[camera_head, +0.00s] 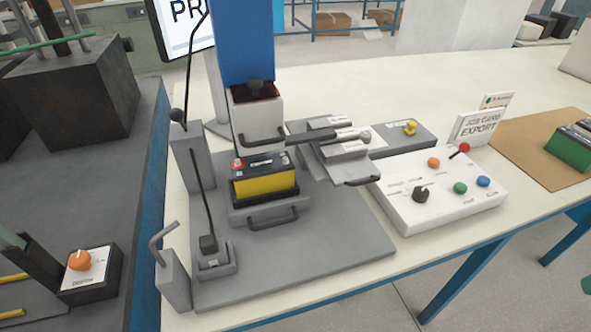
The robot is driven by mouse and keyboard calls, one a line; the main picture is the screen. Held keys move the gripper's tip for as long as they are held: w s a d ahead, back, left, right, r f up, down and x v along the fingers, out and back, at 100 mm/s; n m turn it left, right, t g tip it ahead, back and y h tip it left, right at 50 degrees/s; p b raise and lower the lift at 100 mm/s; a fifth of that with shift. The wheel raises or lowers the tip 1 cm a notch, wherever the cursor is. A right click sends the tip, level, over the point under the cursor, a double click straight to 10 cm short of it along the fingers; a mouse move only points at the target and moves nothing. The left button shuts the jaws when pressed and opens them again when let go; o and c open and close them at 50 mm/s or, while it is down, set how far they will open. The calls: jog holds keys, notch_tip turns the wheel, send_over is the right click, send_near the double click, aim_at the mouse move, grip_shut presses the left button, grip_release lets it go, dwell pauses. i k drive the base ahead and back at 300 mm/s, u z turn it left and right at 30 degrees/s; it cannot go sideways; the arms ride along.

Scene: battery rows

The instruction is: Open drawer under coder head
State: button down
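The coder head appears to be the blue column (245,45) with a light grey box (257,112) at its foot. The box has a dark top, a black knob and a black bar handle (262,140) low on its front. A black and yellow battery (264,182) sits upright just in front of it, on a grey holder. A second black handle (272,217) is on the front of that holder, below the battery. I cannot tell which handle belongs to the drawer; neither front looks clearly pulled out. My gripper is not in view.
Right of the battery are stacked grey plates with handles (363,182). A white control box (440,190) with knobs and buttons stands beside the grey baseplate (330,255). Grey posts (172,278) and a black cable rise on the left. The baseplate's front right is clear.

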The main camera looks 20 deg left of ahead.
aim_at(249, 212)
jog(key=z, duration=0.2)
jog(key=k, duration=0.1)
jog(key=u, duration=1.95)
